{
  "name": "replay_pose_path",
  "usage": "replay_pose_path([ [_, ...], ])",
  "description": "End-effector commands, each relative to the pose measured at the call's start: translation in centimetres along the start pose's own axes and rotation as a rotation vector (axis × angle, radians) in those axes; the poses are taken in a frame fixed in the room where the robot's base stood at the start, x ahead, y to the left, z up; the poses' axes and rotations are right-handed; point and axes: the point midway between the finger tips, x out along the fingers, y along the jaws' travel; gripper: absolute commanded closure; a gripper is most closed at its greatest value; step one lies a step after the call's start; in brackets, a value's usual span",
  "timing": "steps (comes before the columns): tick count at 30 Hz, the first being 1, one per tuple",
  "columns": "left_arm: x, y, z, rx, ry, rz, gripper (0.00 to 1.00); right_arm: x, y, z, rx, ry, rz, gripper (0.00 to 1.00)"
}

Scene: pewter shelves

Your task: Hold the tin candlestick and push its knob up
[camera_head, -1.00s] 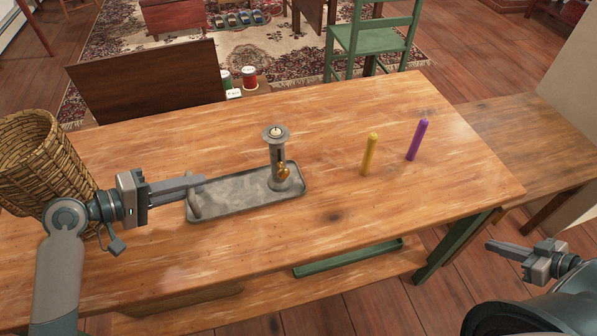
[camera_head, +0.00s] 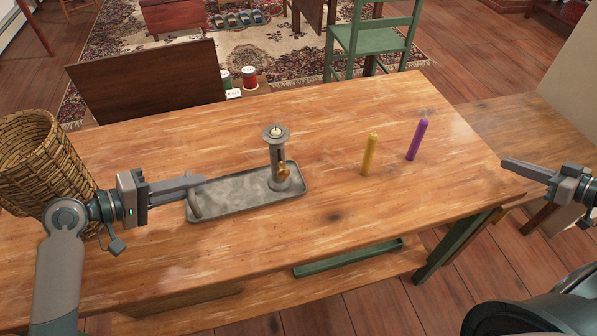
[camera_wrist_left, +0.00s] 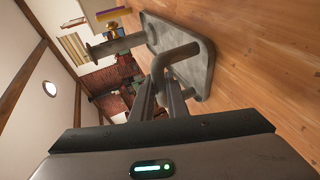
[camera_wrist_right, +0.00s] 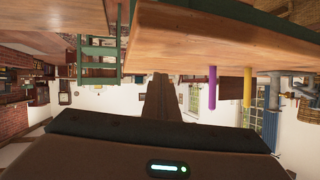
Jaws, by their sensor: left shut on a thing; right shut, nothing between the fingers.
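The tin candlestick stands upright on the wooden table. It has a grey tray base (camera_head: 235,198), a grey tube (camera_head: 277,155) and a brass knob (camera_head: 284,169) low on the tube's side. A pale candle end shows at the tube's top. My left gripper (camera_head: 203,183) is shut on the loop handle at the tray's left end; the left wrist view shows the handle (camera_wrist_left: 178,54) between its fingers. My right gripper (camera_head: 505,164) is shut and empty, in the air by the table's right edge. It is well apart from the candlestick.
A yellow candle (camera_head: 369,154) and a purple candle (camera_head: 417,140) stand upright on the table between the candlestick and my right gripper. A wicker basket (camera_head: 40,160) is at the left. The table front is clear.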

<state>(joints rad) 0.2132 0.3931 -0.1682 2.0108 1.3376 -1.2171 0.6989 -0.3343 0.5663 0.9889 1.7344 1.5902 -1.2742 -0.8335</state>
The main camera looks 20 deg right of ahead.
Motion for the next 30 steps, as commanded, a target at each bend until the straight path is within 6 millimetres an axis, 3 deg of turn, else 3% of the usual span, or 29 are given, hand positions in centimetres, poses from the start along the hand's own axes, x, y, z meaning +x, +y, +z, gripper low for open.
replay_pose_path([
  [6, 0.0, 0.0, 0.0, 0.000, 0.000, 0.000, 1.00, 5.4, -1.2, -5.3, 0.155, -0.057, -0.021, 1.00],
  [15, 0.0, 0.0, 0.0, 0.000, 0.000, 0.000, 1.00, 10.6, -2.9, -12.2, 0.365, -0.120, 0.027, 1.00],
  [21, 0.0, 0.0, 0.0, 0.000, 0.000, 0.000, 1.00, 12.8, -3.8, -16.7, 0.501, -0.132, 0.095, 1.00],
  [30, 0.0, 0.0, 0.0, 0.000, 0.000, -0.001, 1.00, 14.4, -4.8, -23.6, 0.707, -0.084, 0.226, 1.00],
])
